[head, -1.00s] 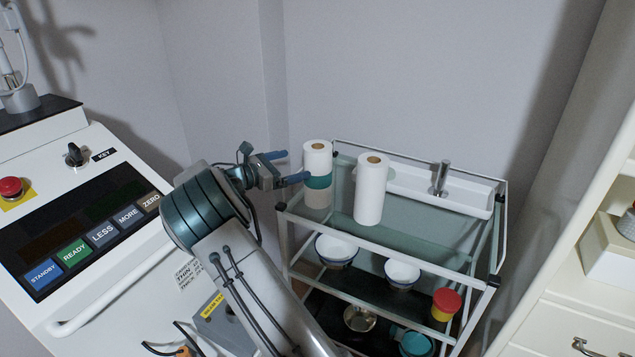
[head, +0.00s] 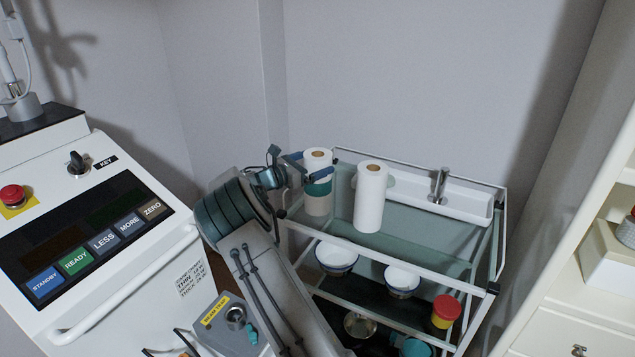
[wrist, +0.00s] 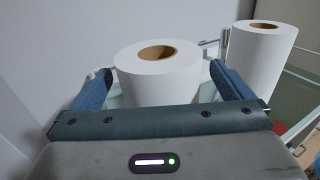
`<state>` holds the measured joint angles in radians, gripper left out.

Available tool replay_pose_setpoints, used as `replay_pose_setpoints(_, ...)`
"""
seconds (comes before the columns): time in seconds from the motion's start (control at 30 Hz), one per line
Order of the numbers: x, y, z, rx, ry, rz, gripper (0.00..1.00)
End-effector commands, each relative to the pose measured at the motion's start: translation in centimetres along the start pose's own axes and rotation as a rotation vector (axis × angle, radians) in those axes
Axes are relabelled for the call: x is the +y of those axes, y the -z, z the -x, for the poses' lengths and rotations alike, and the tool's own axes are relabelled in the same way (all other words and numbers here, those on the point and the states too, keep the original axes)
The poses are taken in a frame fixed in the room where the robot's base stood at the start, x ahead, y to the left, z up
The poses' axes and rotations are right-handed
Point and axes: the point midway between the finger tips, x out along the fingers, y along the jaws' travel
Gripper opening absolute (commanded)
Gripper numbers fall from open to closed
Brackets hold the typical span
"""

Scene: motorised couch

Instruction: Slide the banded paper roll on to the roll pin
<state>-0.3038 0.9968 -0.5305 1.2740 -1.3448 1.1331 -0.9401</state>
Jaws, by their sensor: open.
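The banded paper roll (head: 317,189), white with a green band, stands upright at the left end of the trolley's top shelf. My gripper (head: 301,166) is open at its upper part. In the wrist view the roll's white top (wrist: 158,72) with its brown core lies between the two blue fingers (wrist: 160,88), with a gap visible at the right finger; contact at the left finger is unclear. The band is hidden there. The roll pin (head: 438,184), a short metal post, stands upright and bare in the white tray (head: 405,188) at the shelf's right.
A plain paper roll (head: 369,198) stands just right of the banded one, also in the wrist view (wrist: 262,58). The trolley (head: 420,249) has a raised rail. Bowls (head: 336,256) and a red-lidded jar (head: 445,310) sit on lower shelves. A control console (head: 100,240) stands left.

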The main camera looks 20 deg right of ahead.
Motion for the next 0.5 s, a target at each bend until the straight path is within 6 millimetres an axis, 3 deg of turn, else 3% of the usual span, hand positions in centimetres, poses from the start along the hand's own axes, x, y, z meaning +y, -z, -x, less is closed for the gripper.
replay_pose_setpoints(0.1,0.0,-0.1,-1.7,0.0,0.001,0.0,1.0)
replay_pose_setpoints(0.33,0.1,0.0,-1.9,0.0,-0.002,0.0,1.0)
replay_pose_setpoints(0.37,0.1,0.0,-1.9,0.0,-0.002,0.0,0.94)
replay_pose_setpoints(0.5,0.1,0.0,-1.9,0.0,-0.001,0.0,0.55)
